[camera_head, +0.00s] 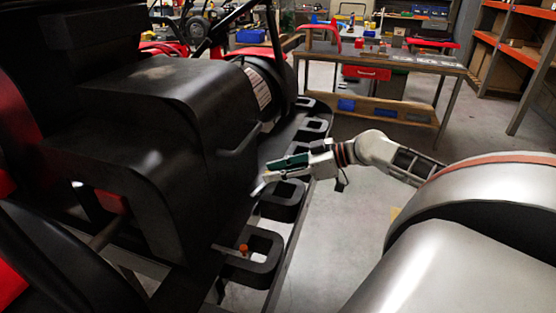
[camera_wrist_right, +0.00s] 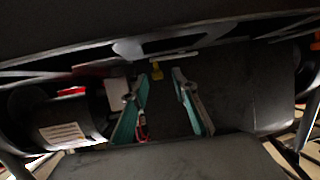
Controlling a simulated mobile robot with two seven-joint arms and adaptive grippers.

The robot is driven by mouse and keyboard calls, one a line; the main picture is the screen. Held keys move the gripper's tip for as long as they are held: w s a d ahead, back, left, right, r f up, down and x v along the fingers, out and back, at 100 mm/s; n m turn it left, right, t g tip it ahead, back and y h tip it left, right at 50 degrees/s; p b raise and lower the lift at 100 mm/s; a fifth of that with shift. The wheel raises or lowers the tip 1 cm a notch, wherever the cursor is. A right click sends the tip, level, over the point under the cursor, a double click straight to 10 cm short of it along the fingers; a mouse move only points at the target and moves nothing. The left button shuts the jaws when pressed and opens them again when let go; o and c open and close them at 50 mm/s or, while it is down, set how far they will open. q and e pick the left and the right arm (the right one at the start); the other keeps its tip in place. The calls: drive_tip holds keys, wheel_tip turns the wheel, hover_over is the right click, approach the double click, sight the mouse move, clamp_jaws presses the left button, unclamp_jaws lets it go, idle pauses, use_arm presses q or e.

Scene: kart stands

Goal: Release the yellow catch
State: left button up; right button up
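In the head view my right gripper (camera_head: 263,184) is beside the black body of the kart (camera_head: 165,120), above the side step. The catch cannot be made out in the head view. My left gripper is not in view.
Black loop-shaped steps (camera_head: 283,203) run along the kart's side, one with an orange knob (camera_head: 244,249). A worktable (camera_head: 400,62) with tools stands behind, with orange shelving (camera_head: 522,52) at the back right. Grey floor is clear between the kart and the table.

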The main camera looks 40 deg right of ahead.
drive_tip(key=shift+s+d+r, duration=0.1)
drive_tip(key=shift+s+d, duration=0.05)
drive_tip(key=shift+s, duration=0.1)
drive_tip(key=v, duration=1.1)
drive_tip(key=shift+s+r, duration=0.2)
drive_tip(key=shift+r, duration=0.05)
drive_tip(key=shift+d, duration=0.1)
